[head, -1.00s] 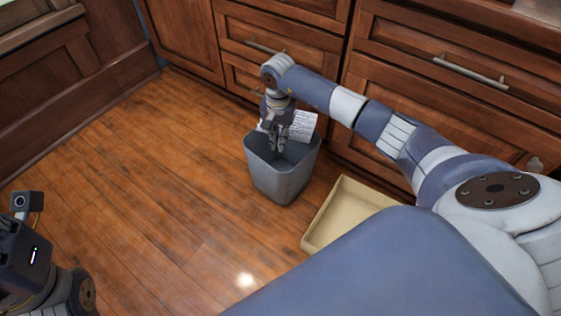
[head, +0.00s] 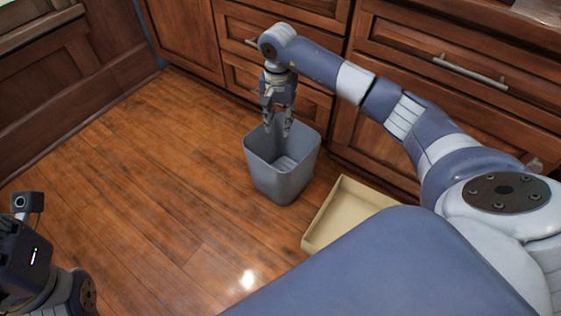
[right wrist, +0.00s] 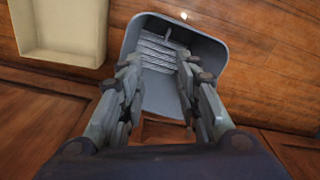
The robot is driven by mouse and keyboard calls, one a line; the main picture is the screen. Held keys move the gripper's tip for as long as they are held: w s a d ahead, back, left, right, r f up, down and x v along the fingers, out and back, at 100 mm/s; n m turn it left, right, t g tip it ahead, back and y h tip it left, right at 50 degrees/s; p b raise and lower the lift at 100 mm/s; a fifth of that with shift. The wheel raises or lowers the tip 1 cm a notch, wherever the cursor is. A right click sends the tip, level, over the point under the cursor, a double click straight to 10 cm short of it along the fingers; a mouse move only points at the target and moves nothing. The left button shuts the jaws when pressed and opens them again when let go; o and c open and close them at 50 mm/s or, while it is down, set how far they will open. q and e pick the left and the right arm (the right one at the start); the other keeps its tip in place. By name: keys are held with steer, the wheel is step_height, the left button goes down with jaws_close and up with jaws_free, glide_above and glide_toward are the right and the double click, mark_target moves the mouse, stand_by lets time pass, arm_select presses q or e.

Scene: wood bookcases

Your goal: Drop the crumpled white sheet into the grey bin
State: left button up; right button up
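The grey bin (head: 275,182) stands on the wood floor in front of the drawers, and it also shows in the right wrist view (right wrist: 210,70). A shaded, lined patch on the bin's floor looks like the white sheet (head: 285,164); it shows between my fingers in the right wrist view (right wrist: 158,50). My right gripper (head: 278,128) points down over the bin's back rim. Its two fingers are apart with nothing between them, as the right wrist view (right wrist: 158,75) shows. My left arm shows at the lower left, but its fingers are out of view.
A shallow cream box (head: 343,212) lies on the floor to the right of the bin, partly hidden by my body. Wooden drawers (head: 240,80) stand close behind the bin. The floor (head: 140,180) to the left is clear.

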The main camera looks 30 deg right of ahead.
steer(key=shift+r, duration=2.4)
steer(key=shift+a, duration=0.1)
